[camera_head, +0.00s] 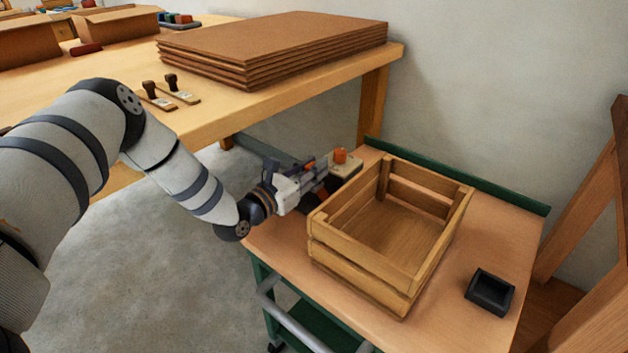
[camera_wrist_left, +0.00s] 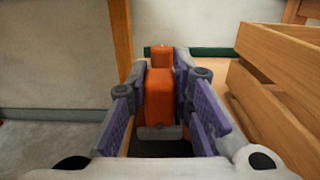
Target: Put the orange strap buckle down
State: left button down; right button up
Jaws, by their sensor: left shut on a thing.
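My left gripper (camera_head: 325,178) is at the back left of the bench top, beside the crate's left side. It is shut on the orange strap buckle (camera_wrist_left: 160,98), which stands between the purple finger pads in the left wrist view. A narrower orange piece (camera_wrist_left: 162,57) shows above it; I cannot tell if it is part of the buckle. In the head view an orange piece (camera_head: 340,156) shows just past the fingertips, on or behind a pale block (camera_head: 347,169). The fingers hide much of the buckle. I cannot tell whether it touches the bench. My right gripper is not in view.
A wooden slatted crate (camera_head: 362,271), empty, stands on the bench top (camera_head: 455,313), close to the gripper. A small black tray (camera_head: 490,292) lies to its right. A green ledge (camera_head: 510,199) runs along the back. A wooden table with stacked brown sheets (camera_head: 275,45) stands behind left.

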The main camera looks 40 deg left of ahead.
pick_arm(q)
jog(key=shift+f+b, duration=0.3)
jog(key=shift+f, duration=1.05)
jog(key=c, duration=1.4)
grip_release()
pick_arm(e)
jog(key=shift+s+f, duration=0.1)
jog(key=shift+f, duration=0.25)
pick_arm(q)
jog(key=shift+s+r+p, duration=0.15)
jog(key=shift+r+p, duration=0.15)
jog(key=s, duration=0.2)
jog(key=s+p, duration=0.1)
jog(key=s, duration=0.1)
jog(key=s+p, duration=0.1)
jog(key=s, duration=0.1)
jog(key=shift+s+a, duration=0.25)
jog(key=shift+a, duration=0.05)
jog(key=shift+s+f, duration=0.15)
jog(key=shift+s, duration=0.2)
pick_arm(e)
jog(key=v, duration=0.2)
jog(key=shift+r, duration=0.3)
